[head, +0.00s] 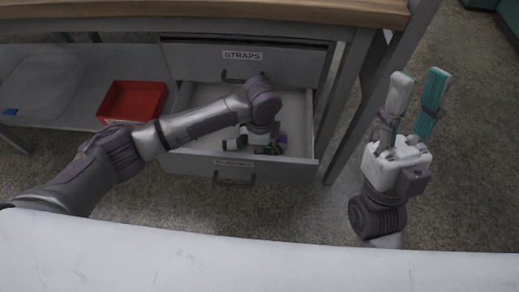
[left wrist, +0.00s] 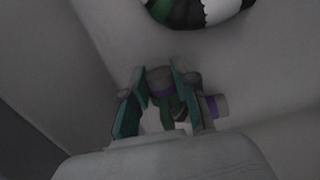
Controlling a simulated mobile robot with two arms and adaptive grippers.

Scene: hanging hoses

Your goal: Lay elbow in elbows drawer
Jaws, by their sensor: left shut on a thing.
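The lower drawer (head: 290,170) is pulled open under the workbench; the label on its front is too small to read surely. My left arm reaches into it from above. My left gripper (head: 262,146) is inside the drawer, mostly hidden by its own wrist. In the left wrist view, the left gripper (left wrist: 158,100) is shut on a dark elbow with purple bands (left wrist: 162,82), close to the drawer floor; whether it touches cannot be told. Another elbow (left wrist: 205,12), green, black and white, lies apart in the drawer. My right gripper (head: 416,98) is open and empty, pointing up.
A closed drawer labelled STRAPS (head: 205,60) is directly above the open one. A red bin (head: 133,101) and a clear tub (head: 40,85) stand on the shelf at left. A table leg (head: 350,105) stands between the drawer and my right gripper. The floor at right is clear.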

